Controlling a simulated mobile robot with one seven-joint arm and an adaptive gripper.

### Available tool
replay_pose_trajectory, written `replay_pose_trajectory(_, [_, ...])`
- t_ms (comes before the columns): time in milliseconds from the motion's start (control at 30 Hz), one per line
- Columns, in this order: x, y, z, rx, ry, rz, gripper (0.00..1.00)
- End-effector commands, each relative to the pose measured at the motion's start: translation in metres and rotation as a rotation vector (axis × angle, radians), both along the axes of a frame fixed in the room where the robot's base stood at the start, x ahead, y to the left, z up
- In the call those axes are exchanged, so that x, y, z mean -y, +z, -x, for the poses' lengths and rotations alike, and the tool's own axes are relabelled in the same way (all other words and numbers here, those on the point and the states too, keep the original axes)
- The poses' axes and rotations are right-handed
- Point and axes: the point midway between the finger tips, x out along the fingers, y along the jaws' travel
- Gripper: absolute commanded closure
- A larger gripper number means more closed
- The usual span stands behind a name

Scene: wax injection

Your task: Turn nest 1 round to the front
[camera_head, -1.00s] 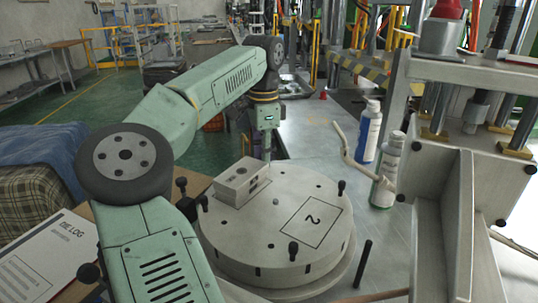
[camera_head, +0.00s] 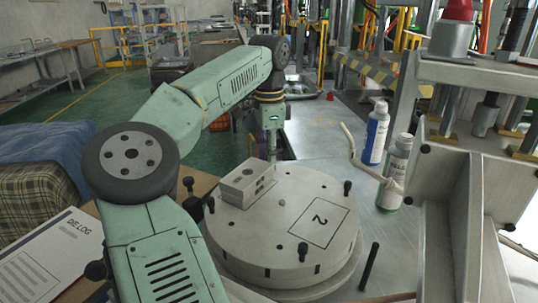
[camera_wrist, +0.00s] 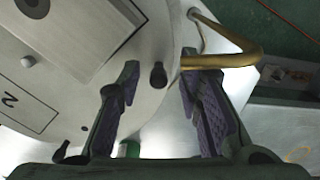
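The round metal turntable (camera_head: 270,235) stands on the bench, with several black pegs round its rim. A square marked 2 (camera_head: 319,222) is on its right part, towards the front. A metal block (camera_head: 243,182) with holes sits on its back left part; no number 1 is readable. My gripper (camera_wrist: 160,95) is open at the far rim. In the head view its fingers are partly hidden behind the block. In the wrist view a black rim peg (camera_wrist: 158,75) shows between the spread fingers, apart from both. The block (camera_wrist: 75,35) also shows there.
Two bottles, one blue-labelled (camera_head: 376,135) and one white (camera_head: 396,170), stand right of the turntable, near a bent pale rod (camera_head: 362,165). A metal press frame (camera_head: 465,190) rises at the right. A log book (camera_head: 50,258) lies at front left.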

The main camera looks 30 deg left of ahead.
Motion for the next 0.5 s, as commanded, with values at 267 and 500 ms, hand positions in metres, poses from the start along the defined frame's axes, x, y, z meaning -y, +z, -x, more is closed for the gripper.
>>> replay_pose_trajectory(267, [0.001, 0.002, 0.000, -0.002, -0.001, 0.001, 0.67])
replay_pose_trajectory(500, [0.001, 0.037, -0.001, 0.000, 0.001, 0.000, 0.67])
